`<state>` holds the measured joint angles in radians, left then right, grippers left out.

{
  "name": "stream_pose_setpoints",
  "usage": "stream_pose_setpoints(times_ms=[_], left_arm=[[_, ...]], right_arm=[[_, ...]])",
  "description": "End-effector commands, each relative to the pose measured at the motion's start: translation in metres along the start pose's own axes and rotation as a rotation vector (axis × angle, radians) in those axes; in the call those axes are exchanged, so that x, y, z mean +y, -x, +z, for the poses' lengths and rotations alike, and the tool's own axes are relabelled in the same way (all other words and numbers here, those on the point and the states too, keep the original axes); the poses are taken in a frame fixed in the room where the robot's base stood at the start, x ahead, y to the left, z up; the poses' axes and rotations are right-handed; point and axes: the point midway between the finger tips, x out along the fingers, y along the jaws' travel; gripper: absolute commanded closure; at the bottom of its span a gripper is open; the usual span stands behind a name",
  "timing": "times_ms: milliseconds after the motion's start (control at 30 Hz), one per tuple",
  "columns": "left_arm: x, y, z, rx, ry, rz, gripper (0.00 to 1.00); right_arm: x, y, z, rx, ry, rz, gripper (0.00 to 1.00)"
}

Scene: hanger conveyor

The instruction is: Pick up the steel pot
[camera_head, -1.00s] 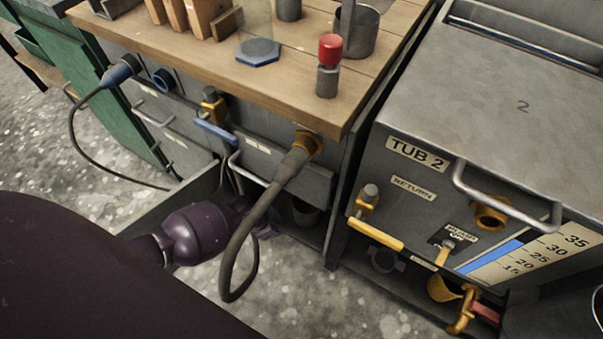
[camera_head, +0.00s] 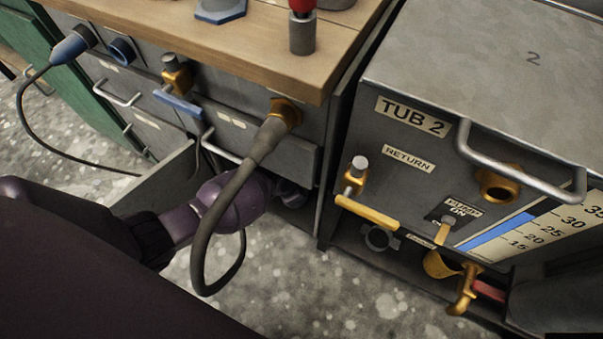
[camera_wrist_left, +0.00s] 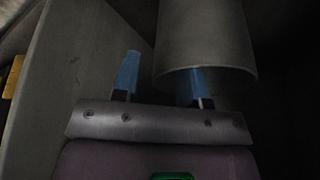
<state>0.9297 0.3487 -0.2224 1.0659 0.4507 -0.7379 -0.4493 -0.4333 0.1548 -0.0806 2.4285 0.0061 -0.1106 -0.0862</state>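The steel pot (camera_wrist_left: 215,35) shows in the left wrist view as a dim grey cylinder with its rim towards my gripper. My left gripper (camera_wrist_left: 160,75) is open, with two blue fingers apart. The left finger is outside the pot; the right one overlaps its rim and seems to enter its mouth. I cannot tell whether either touches the wall. In the head view, my left arm reaches into the dark bay under the wooden bench, behind a hanging hose, and the fingertips are hidden there. My right gripper is not in view.
A grey hose (camera_head: 213,222) loops down in front of my left forearm. A drawer handle (camera_head: 220,146) and the wooden bench edge (camera_head: 230,72) are above the hand. The TUB 2 unit (camera_head: 400,146) with yellow valve handles stands to the right. Speckled floor (camera_head: 310,290) is clear below.

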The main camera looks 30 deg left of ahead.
Motion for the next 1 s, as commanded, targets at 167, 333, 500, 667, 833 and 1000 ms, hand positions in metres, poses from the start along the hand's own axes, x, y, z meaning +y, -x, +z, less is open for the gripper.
stream_pose_setpoints(times_ms=[167, 333, 500, 667, 833, 1000], left_arm=[[0.0009, -0.0147, 0.0011, -0.002, 0.001, 0.002, 0.60], [-0.0003, -0.0164, -0.0013, 0.002, 0.000, -0.001, 0.60], [-0.0008, -0.0158, -0.0022, 0.003, -0.001, -0.001, 0.60], [-0.0007, -0.0158, -0.0020, 0.003, -0.001, -0.001, 0.76], [-0.0006, -0.0158, -0.0018, 0.003, -0.001, -0.001, 1.00], [-0.0005, -0.0159, -0.0017, 0.003, -0.001, -0.001, 1.00]], right_arm=[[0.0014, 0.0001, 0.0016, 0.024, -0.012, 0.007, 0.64], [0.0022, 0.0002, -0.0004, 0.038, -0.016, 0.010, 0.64], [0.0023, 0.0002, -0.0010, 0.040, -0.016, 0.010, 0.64], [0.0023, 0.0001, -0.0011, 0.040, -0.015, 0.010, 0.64], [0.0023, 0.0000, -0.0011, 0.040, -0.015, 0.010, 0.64], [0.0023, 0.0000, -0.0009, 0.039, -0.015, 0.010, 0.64]])
